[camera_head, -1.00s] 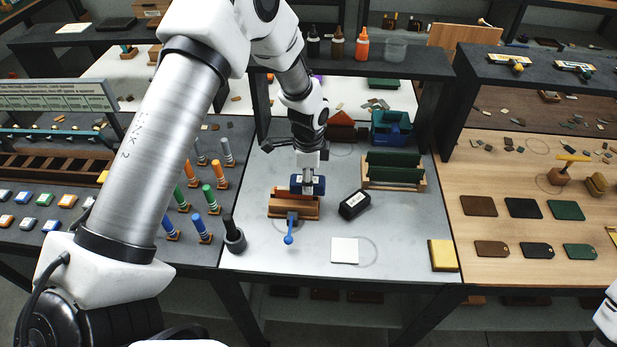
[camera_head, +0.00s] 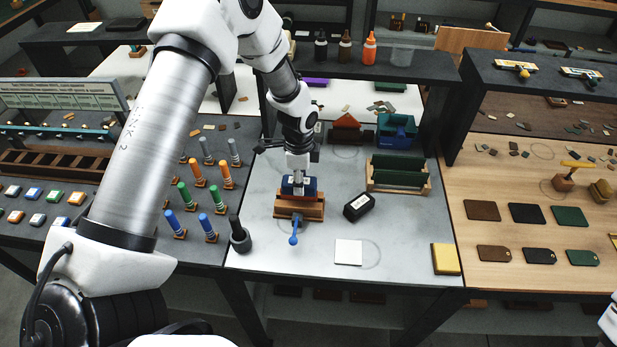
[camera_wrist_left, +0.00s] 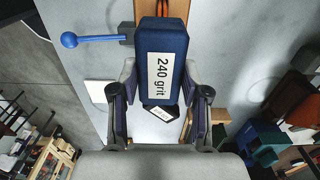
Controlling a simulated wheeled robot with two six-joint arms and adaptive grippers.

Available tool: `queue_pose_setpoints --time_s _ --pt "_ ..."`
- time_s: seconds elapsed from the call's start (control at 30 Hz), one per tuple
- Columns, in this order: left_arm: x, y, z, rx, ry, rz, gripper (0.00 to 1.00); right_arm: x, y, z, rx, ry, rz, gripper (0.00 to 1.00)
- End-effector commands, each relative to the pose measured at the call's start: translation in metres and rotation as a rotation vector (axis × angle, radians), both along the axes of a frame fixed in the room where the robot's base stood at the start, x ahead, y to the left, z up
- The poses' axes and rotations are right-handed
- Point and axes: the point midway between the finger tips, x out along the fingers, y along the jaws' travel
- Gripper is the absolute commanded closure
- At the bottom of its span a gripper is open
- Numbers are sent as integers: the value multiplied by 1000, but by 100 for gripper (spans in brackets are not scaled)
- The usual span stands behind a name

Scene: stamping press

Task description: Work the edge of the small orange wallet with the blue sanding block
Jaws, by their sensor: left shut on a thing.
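My left gripper (camera_wrist_left: 160,105) is shut on the blue sanding block (camera_wrist_left: 160,60), whose label reads "240 grit". In the head view the blue block (camera_head: 310,186) is right over the wooden clamp (camera_head: 299,209) with the blue ball-ended lever (camera_head: 294,232). I cannot tell whether the block touches what is in the clamp. My right gripper is not in view.
A black block (camera_head: 358,206) lies right of the clamp, with a white square (camera_head: 348,252) in front. A green rack (camera_head: 398,175) and a blue holder (camera_head: 396,130) are behind. The front right of the grey table is mostly clear.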

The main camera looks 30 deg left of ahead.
Motion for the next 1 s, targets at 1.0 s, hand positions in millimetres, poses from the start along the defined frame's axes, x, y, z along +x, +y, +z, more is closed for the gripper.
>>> queue_pose_setpoints --time_s 1.0 --pt "-17 35 -1 0 1 -2 100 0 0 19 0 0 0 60"
